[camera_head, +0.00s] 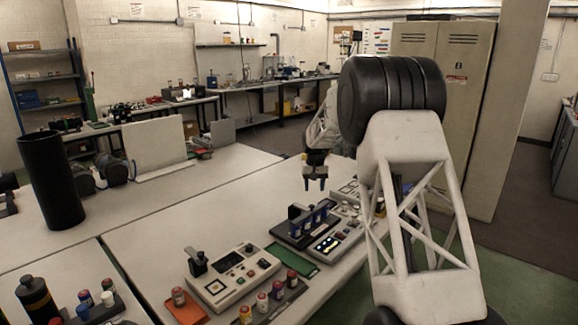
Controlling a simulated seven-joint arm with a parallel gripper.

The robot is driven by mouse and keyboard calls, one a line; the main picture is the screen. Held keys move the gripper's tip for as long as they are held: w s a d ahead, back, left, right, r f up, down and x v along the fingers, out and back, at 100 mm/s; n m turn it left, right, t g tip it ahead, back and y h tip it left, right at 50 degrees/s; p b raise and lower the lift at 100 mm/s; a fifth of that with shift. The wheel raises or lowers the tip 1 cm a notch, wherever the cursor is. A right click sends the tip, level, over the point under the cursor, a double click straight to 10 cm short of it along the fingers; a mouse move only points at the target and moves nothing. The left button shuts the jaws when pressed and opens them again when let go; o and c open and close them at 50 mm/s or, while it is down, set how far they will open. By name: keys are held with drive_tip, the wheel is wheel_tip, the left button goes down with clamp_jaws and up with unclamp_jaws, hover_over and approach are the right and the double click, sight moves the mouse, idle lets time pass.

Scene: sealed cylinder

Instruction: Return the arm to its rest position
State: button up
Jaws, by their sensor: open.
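My gripper (316,184) hangs above the worktable (200,205), pointing down, to the left of my white lattice arm link. Its two dark fingers are apart with nothing between them. The gripper appears clear of the rack. My arm's large black joint and white link hide part of the right side of the table.
A control box (233,277), an orange tray (188,308) with a vial, and a row of capped vials (262,301) stand at the front. A tall black cylinder (50,180) stands at left. A metal cabinet (440,70) is behind my arm. The middle table is clear.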

drive_tip(key=s+d+r, duration=0.1)
drive_tip(key=s+r, duration=0.5)
drive_tip(key=s, duration=0.5)
drive_tip(key=s+d+r+t, duration=0.1)
drive_tip(key=s+r, duration=0.5)
drive_tip(key=s, duration=0.6)
drive_tip(key=s+r, duration=0.6)
drive_tip(key=s, duration=0.5)
drive_tip(key=s+f, duration=0.3)
drive_tip(key=s, duration=1.5)
drive_tip(key=s+d+f+t, duration=0.1)
drive_tip(key=s+f, duration=0.2)
drive_tip(key=s, duration=1.5)
drive_tip(key=shift+d+f+t, duration=0.15)
drive_tip(key=shift+f+t, duration=0.15)
